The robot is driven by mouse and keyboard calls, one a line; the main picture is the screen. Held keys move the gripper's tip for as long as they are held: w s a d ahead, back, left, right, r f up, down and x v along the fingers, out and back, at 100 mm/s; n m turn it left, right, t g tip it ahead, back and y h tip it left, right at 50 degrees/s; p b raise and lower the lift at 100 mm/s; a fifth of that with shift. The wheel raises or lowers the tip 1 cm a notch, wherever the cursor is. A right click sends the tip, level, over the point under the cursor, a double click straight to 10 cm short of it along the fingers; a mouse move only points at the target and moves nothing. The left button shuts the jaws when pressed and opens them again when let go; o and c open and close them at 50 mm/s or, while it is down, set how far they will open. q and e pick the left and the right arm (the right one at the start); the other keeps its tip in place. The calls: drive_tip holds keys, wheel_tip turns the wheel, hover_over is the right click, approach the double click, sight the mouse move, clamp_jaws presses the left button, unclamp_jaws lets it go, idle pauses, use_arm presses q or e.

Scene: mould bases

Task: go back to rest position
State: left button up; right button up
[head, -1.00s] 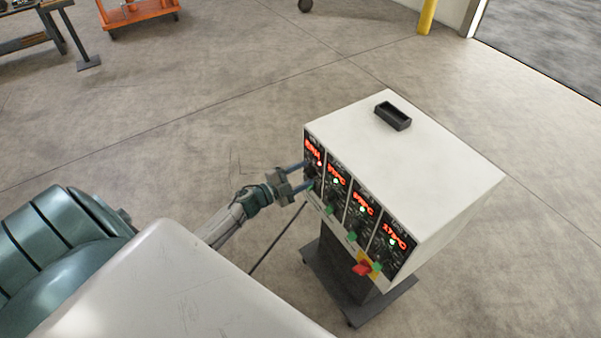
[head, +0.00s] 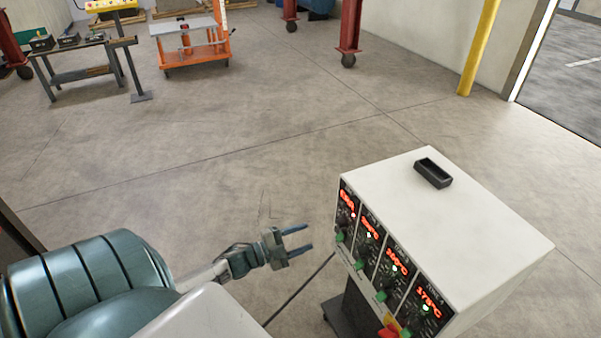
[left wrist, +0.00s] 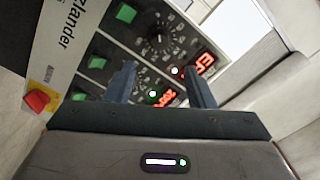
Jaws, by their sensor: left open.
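My left gripper (head: 296,241) is open and empty, to the left of a white control box (head: 470,225) in the head view. There is a gap between its fingertips and the box's front panel. The panel has several columns with red displays, dark knobs and green switches, and a red and yellow main switch (head: 388,332) low down. In the left wrist view the open fingers (left wrist: 160,82) point at the panel, with a black knob (left wrist: 160,40) beyond them. My right gripper is not in view.
A small black tray (head: 433,174) lies on the box top. Clear concrete floor (head: 200,150) stretches behind. An orange cart (head: 193,45), a workbench (head: 80,65), red posts (head: 350,28) and a yellow post (head: 480,45) stand farther back.

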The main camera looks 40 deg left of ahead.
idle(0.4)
use_arm(q)
drive_tip(key=s+a+f+n+g+y, duration=0.1)
drive_tip(key=s+f+n+g+y, duration=0.3)
drive_tip(key=f, duration=0.6)
drive_tip(key=s+a+f+n+y, duration=0.1)
drive_tip(key=s+f+n, duration=0.3)
drive_tip(key=f, duration=0.6)
drive_tip(key=s+a+f+n+g+y, duration=0.25)
drive_tip(key=s+f, duration=0.35)
drive_tip(key=f, duration=0.3)
drive_tip(key=s+d+f+n+g, duration=0.1)
drive_tip(key=s+d+f+g, duration=0.2)
drive_tip(key=s, duration=0.5)
drive_tip(key=s+d+f+n+g, duration=0.2)
drive_tip(key=s+d+f+g, duration=0.1)
drive_tip(key=s+d+f, duration=0.3)
drive_tip(key=s+d+f+n+g, duration=0.2)
drive_tip(key=s+d+f, duration=0.3)
drive_tip(key=s+f, duration=0.3)
drive_tip(key=s+g, duration=0.1)
drive_tip(key=s, duration=0.2)
drive_tip(key=shift+s, duration=0.35)
drive_tip(key=shift+w, duration=0.1)
drive_tip(key=shift+a, duration=0.1)
